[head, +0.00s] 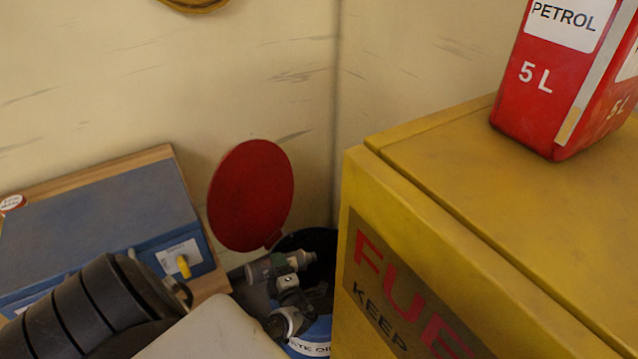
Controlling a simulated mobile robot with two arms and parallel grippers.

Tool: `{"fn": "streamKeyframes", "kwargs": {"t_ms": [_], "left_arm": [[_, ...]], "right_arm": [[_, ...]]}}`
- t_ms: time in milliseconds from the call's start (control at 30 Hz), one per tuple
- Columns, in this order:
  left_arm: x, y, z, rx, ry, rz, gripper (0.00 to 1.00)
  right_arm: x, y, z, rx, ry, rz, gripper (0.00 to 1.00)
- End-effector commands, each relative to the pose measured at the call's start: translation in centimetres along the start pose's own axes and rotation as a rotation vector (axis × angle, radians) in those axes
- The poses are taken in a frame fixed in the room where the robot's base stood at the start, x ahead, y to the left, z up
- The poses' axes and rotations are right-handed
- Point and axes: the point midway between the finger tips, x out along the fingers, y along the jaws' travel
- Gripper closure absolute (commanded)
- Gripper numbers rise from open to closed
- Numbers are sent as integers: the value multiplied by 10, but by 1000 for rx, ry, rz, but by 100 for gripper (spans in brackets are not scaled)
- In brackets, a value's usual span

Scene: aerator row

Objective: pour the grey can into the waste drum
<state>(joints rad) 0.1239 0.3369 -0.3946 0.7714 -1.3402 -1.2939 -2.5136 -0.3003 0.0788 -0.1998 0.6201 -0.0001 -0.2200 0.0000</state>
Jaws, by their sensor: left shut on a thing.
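The waste drum (322,331) is blue with a white label, low in the middle of the head view, partly hidden by the yellow cabinet and my left arm. Its round red lid (250,195) stands open at the back, and its dark opening shows below. My left gripper (289,282) is at the drum's near left rim. It is shut on a small grey can (262,269), which lies tipped nearly on its side with its right end towards the opening. Whether anything runs out cannot be seen. My right gripper is not in view.
A yellow fuel cabinet (480,220) stands close on the drum's right, with a red petrol can (560,80) on top. A blue box (100,230) lies on a wooden board at left. The wall corner is close behind the lid.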

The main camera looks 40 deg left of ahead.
Motion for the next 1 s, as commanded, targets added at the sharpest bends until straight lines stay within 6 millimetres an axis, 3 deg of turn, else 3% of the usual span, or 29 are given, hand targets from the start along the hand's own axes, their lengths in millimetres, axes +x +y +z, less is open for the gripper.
{"fn": "streamKeyframes", "kwargs": {"t_ms": [1000], "left_arm": [[0,2,2,43,0,0,65]], "right_arm": [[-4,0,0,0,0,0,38]]}}
